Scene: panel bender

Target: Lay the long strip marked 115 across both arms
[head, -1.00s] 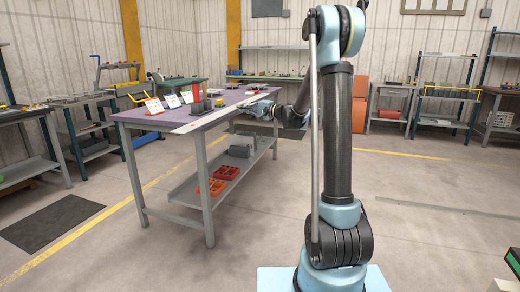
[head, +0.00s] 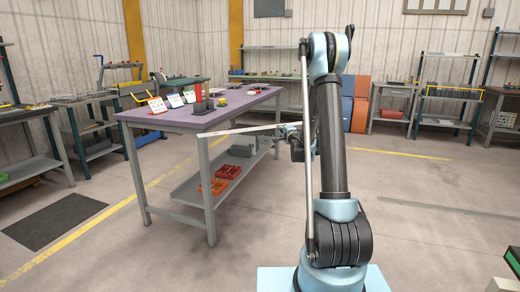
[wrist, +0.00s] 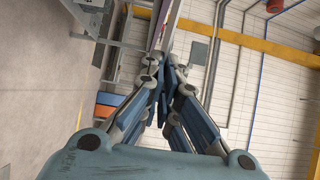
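A long thin pale strip (head: 240,131) extends level to the left from my gripper (head: 288,130), in front of the purple bench's near edge and a little below its top. My gripper is shut on it near the strip's right end in the head view; my arm hides the end beyond. In the wrist view the fingers (wrist: 166,68) close together on the strip (wrist: 160,22), which runs away toward the top. No number is readable on it. I cannot identify the two arms in either view.
Other benches line the walls. A green-topped thing (head: 513,262) shows at the lower right. Floor between is open.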

